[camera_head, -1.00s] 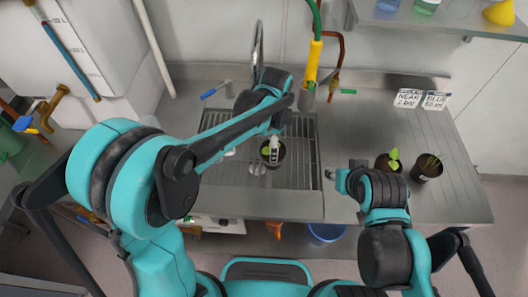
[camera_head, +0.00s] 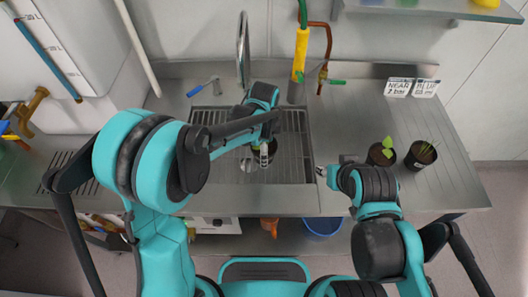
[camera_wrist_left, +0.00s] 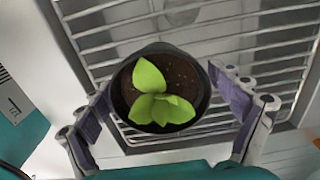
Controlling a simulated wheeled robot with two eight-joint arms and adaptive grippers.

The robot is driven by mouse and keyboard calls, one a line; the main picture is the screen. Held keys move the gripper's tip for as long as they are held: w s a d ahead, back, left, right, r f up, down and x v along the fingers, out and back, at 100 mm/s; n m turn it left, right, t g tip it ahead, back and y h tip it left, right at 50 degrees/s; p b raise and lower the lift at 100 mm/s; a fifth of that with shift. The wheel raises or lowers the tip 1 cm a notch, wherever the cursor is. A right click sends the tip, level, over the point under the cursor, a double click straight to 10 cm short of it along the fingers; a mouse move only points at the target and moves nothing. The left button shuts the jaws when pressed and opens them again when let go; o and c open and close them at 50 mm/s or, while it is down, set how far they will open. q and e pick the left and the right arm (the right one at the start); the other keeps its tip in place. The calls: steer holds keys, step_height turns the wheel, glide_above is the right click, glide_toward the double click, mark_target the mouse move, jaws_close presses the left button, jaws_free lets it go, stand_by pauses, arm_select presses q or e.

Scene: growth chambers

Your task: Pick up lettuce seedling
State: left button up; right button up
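A leafy light-green seedling, which looks like the lettuce seedling (camera_wrist_left: 157,98), grows in a round black pot (camera_wrist_left: 198,72) on the sink's wire rack. My left gripper (camera_head: 265,156) is over this pot. In the left wrist view its two fingers are spread on either side of the pot, with gaps visible. In the head view, the gripper and arm hide most of the pot and plant. My right gripper (camera_head: 328,178) is near the sink's right front edge, away from the pots. Its fingers are too small to read.
Two more black pots stand on the right counter: one with a broad-leaved plant (camera_head: 386,144), one with thin shoots (camera_head: 425,147). A steel faucet (camera_head: 243,45), a yellow-sleeved hose (camera_head: 300,58) and label cards (camera_head: 411,87) are behind. The counter right of the sink is mostly clear.

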arm_select(q)
steer(key=c, duration=1.3)
